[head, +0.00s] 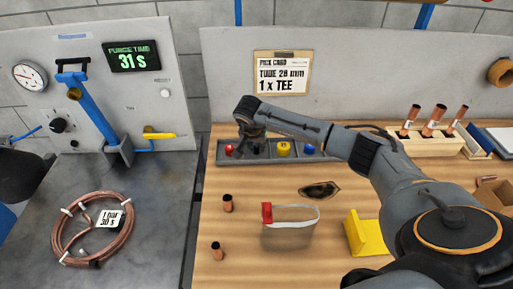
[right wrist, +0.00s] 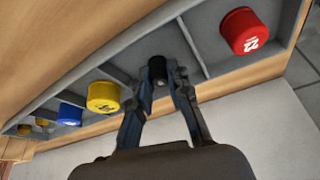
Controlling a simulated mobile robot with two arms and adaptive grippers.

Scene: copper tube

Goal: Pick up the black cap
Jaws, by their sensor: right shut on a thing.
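The black cap (right wrist: 157,68) is between the fingertips of my right gripper (right wrist: 160,82) in the right wrist view. In the head view my right gripper (head: 252,145) is over the same tray (head: 345,157), between the red cap (head: 229,150) and the yellow cap (head: 284,149); the black cap is largely hidden there by the gripper. I cannot tell whether the cap touches the tray floor. My left gripper is not in view.
A blue cap (head: 309,149) sits right of the yellow one. A copper coil (head: 65,232) lies on the left bench.

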